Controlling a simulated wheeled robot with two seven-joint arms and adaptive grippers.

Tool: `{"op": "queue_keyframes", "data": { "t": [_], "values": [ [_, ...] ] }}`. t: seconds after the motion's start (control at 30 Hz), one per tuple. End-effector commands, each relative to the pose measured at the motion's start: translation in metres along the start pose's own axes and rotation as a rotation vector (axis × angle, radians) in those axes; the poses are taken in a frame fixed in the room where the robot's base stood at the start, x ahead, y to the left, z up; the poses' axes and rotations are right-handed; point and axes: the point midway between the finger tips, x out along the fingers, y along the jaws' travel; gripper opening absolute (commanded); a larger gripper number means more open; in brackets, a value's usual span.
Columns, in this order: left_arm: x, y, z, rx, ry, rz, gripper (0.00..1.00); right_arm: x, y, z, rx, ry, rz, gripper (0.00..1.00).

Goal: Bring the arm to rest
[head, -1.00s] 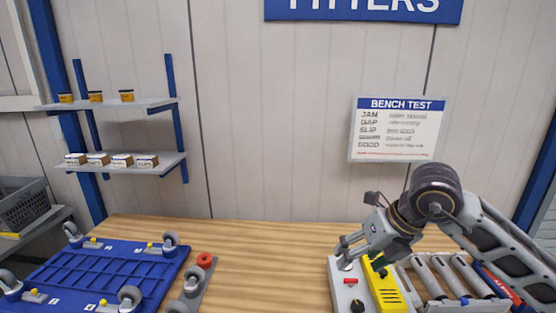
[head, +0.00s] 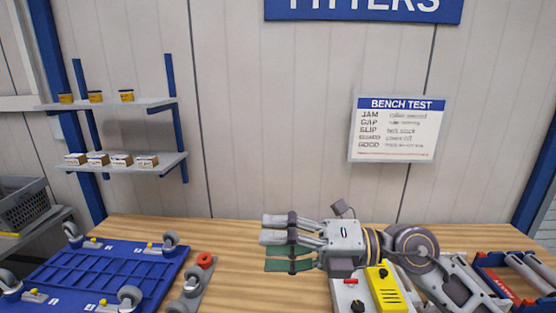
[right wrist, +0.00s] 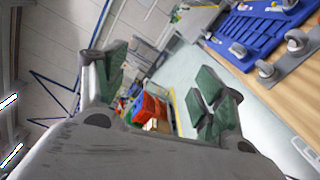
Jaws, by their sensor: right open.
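My right arm comes in from the lower right in the head view. Its gripper (head: 290,245) is stretched to the left above the wooden bench, with its fingers apart and nothing between them. In the right wrist view the same gripper (right wrist: 160,97) shows two green-padded fingers spread wide, with floor and distant orange totes (right wrist: 148,108) seen between them. My left gripper is not in view.
A grey and yellow test unit (head: 384,288) stands under my right arm. A blue wheeled base (head: 100,275) lies on the bench (head: 250,290) at left, beside a grey caster plate (head: 196,285). Wall shelves (head: 125,163) hold small boxes. The middle of the bench is clear.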

Motion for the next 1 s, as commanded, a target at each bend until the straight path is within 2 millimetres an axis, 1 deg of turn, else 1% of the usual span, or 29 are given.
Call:
{"op": "queue_keyframes", "data": {
  "t": [0.03,0.2,0.33,0.5,0.63,0.77,0.87,1.0],
  "values": [
    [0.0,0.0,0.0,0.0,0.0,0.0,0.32,0.001,0.007,0.002,0.024,-0.024,0.055,0.7],
    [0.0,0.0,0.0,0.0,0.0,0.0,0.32,-0.003,0.03,0.017,0.098,-0.122,0.226,0.7],
    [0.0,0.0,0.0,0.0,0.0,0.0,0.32,-0.012,0.042,0.032,0.164,-0.211,0.345,0.7],
    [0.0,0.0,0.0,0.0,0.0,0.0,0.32,-0.03,0.049,0.054,0.259,-0.343,0.481,0.7],
    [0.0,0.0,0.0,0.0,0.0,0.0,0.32,-0.048,0.047,0.072,0.341,-0.455,0.571,0.7],
    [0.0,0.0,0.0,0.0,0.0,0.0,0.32,-0.068,0.038,0.09,0.427,-0.573,0.646,0.7],
    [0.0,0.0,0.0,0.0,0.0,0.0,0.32,-0.085,0.026,0.102,0.497,-0.67,0.693,0.7],
    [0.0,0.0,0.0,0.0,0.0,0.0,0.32,-0.108,0.002,0.117,0.603,-0.808,0.743,0.7]
  ]
}}
